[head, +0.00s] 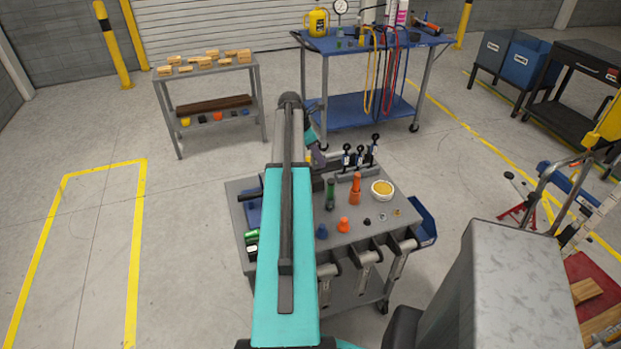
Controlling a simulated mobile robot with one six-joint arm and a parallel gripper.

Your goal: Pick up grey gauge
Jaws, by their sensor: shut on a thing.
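My gripper (318,160) shows only in part, just right of my arm, low over the left end of a grey rack on the grey cart. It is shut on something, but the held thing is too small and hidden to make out. Several black-knobbed upright pieces (360,156) stand in the rack (355,176), right of my gripper. I cannot clearly pick out a grey gauge on the cart. A white round dial gauge (341,7) stands far off on the blue cart.
The blue cart (352,44) and a shelf (205,68) stand behind.

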